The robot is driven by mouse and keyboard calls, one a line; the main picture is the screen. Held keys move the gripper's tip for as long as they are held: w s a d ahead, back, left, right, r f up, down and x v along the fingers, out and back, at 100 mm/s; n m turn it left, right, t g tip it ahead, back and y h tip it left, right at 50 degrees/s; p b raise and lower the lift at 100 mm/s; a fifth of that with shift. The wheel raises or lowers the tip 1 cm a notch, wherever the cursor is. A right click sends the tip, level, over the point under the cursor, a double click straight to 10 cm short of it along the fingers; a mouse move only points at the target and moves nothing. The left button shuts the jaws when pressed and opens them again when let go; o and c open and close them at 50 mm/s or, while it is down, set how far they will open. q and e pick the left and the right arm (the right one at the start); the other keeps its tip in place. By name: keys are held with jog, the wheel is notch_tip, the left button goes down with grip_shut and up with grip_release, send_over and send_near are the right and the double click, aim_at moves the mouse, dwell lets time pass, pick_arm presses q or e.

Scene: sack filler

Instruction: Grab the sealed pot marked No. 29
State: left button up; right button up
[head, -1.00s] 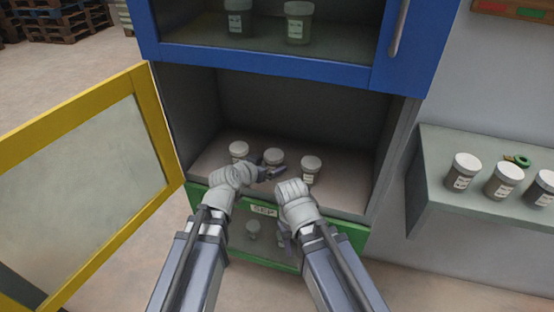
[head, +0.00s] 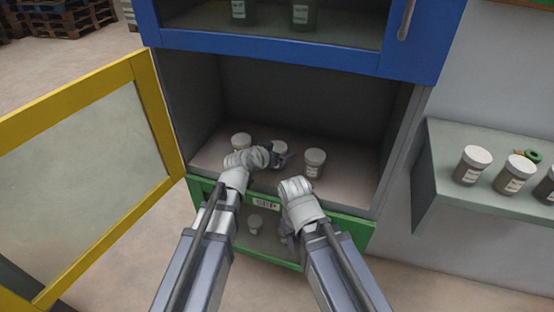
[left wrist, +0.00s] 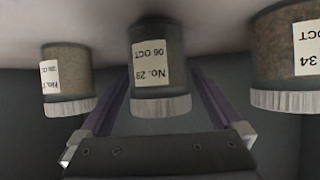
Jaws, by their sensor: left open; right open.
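The pot marked No. 29 (left wrist: 150,60) is dark with a pale lid and a white label reading 06 OCT. It appears upside down in the left wrist view, in the middle. In the head view its lid (head: 280,146) shows on the shelf of the open middle compartment, partly covered by my left gripper (head: 279,159). My left gripper is open, with its two fingers on either side of the pot in the wrist view; I cannot tell whether they touch it. My right gripper (head: 288,238) is low before the green door, mostly hidden behind its own wrist.
A pot (head: 241,141) stands to the left and another (head: 314,163), labelled 34 (left wrist: 288,50), to the right. The yellow door (head: 158,110) hangs open at left. The blue door (head: 300,47) is above and the green door (head: 345,235) below. A side shelf (head: 440,190) holds several pots.

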pick_arm(q)
jog(key=shift+x, duration=1.15)
jog(key=shift+r, duration=0.1)
jog(key=c, duration=1.3)
